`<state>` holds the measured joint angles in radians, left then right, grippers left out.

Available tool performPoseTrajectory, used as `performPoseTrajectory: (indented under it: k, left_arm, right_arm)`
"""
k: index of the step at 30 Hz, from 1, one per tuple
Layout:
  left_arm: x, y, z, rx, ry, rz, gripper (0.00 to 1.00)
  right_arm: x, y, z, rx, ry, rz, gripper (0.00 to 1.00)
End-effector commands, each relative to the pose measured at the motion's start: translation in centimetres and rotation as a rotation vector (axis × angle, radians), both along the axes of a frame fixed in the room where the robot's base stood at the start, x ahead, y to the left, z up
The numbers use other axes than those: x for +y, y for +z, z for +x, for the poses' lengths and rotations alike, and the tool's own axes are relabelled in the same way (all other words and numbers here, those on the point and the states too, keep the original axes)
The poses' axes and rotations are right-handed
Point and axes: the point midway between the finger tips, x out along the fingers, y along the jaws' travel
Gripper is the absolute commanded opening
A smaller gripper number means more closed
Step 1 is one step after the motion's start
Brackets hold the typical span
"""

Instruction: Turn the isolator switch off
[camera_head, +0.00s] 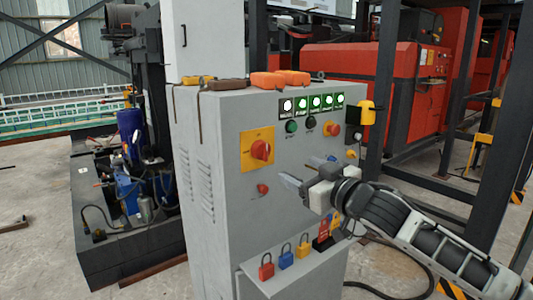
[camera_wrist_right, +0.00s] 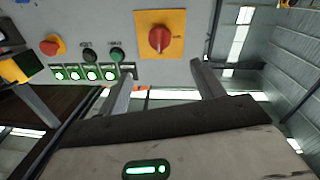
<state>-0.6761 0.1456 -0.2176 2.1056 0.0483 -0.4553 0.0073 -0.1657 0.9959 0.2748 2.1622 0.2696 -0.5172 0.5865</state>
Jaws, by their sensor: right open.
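The isolator switch is a red rotary knob (camera_head: 261,150) on a yellow square plate (camera_head: 247,151), on the front of the grey cabinet (camera_head: 225,165). In the right wrist view the knob (camera_wrist_right: 159,39) is at the top centre, beyond the fingertips and roughly between their lines. My right gripper (camera_head: 304,171) is open and empty. It is in front of the panel, right of and a little below the knob, apart from it. Its two fingers also show in the right wrist view (camera_wrist_right: 162,70). My left gripper is not in view.
Lit green indicators (camera_head: 315,102), push buttons (camera_head: 291,126) and a red emergency stop (camera_head: 332,131) are above the gripper. A small red knob (camera_head: 263,189) is below the isolator. Orange and yellow items (camera_head: 267,80) lie on top.

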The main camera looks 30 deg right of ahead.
Motion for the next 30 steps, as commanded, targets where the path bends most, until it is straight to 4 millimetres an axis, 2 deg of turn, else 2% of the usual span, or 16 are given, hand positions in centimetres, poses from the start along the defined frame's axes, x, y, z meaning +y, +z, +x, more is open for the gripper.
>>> performPoseTrajectory:
  k: [21,25,30]
  left_arm:
    - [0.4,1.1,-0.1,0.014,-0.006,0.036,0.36]
    - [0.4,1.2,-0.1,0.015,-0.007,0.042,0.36]
    - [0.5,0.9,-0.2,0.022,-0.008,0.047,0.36]
  right_arm:
    - [-0.1,0.3,11.5,0.0,-0.002,-0.001,0.67]
    - [0.0,0.2,13.2,0.0,-0.001,-0.002,0.67]
    - [0.0,0.0,14.3,0.001,0.0,-0.003,0.67]
